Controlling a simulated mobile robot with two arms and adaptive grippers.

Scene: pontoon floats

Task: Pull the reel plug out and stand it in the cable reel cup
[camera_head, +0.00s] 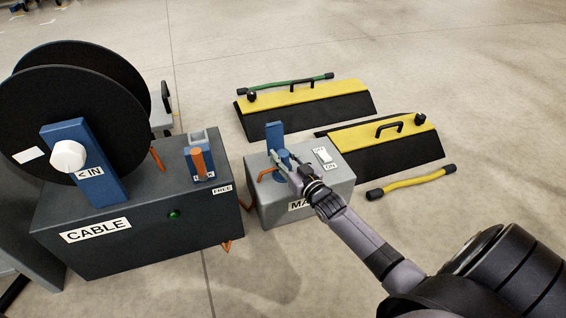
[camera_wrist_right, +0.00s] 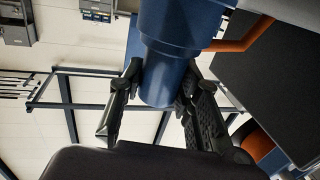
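The blue reel plug (camera_head: 284,156) is at the top of the grey box (camera_head: 262,208) whose label starts "MA". My right gripper (camera_head: 287,168) reaches it from the front right. In the right wrist view, the gripper's two black fingers (camera_wrist_right: 158,92) press on opposite sides of the blue plug body (camera_wrist_right: 166,62). An orange cable (camera_wrist_right: 242,38) runs from beside the plug. I cannot tell how deep the plug sits. The cable reel (camera_head: 110,115) stands on a dark case at the left. A blue-grey open-topped cup (camera_head: 197,136) is on that case. My left gripper is out of view.
An orange lever (camera_head: 199,163) stands by the cup, near a "FREE" label. A blue flap (camera_head: 275,137) stands up behind the plug, and a white switch (camera_head: 324,156) is to its right. Yellow-black ramps (camera_head: 305,98) and a yellow bar (camera_head: 412,181) lie beyond.

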